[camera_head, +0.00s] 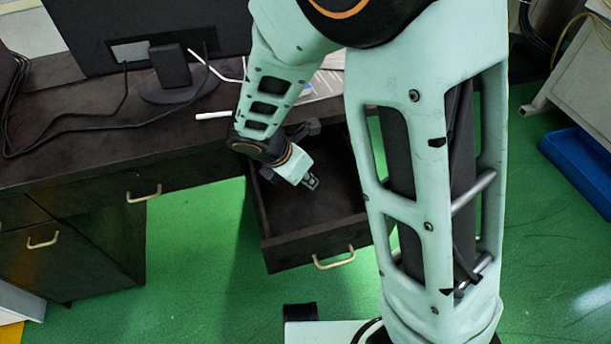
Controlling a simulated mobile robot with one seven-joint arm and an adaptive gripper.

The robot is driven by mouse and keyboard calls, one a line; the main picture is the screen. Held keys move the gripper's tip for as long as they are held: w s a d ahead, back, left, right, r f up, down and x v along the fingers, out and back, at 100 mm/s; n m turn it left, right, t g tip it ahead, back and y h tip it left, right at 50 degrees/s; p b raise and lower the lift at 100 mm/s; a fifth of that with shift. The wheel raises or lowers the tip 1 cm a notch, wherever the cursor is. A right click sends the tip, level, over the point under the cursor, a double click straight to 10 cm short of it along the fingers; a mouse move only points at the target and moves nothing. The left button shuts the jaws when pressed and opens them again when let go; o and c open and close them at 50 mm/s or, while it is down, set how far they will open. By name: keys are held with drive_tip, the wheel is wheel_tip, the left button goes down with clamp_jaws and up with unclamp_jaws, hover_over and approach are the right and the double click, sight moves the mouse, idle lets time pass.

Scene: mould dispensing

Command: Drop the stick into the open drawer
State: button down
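The open drawer (316,237) is pulled out from under the dark desk. Its inside looks dark and empty where I can see it. My gripper (311,182) is over the drawer's opening, angled down to the right. Its fingertips are small and dark, and I cannot tell whether they are open or shut. No stick shows clearly between them. A thin white rod (213,115) lies on the desk near its front edge, left of my arm. I cannot tell whether it is the stick. My arm hides part of the drawer and the desk.
The dark desk (60,170) has a monitor (150,35) and loose black cables on top. Shut drawers with brass handles (144,193) are at the left. A blue bin (583,165) stands on the green floor at the right. The floor left of the open drawer is clear.

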drive_tip(key=shift+f+b, duration=0.5)
drive_tip(key=shift+f, duration=0.25)
drive_tip(key=c, duration=1.7)
unclamp_jaws()
drive_tip(key=shift+r, duration=0.15)
drive_tip(key=shift+c, duration=0.2)
drive_tip(key=v, duration=1.2)
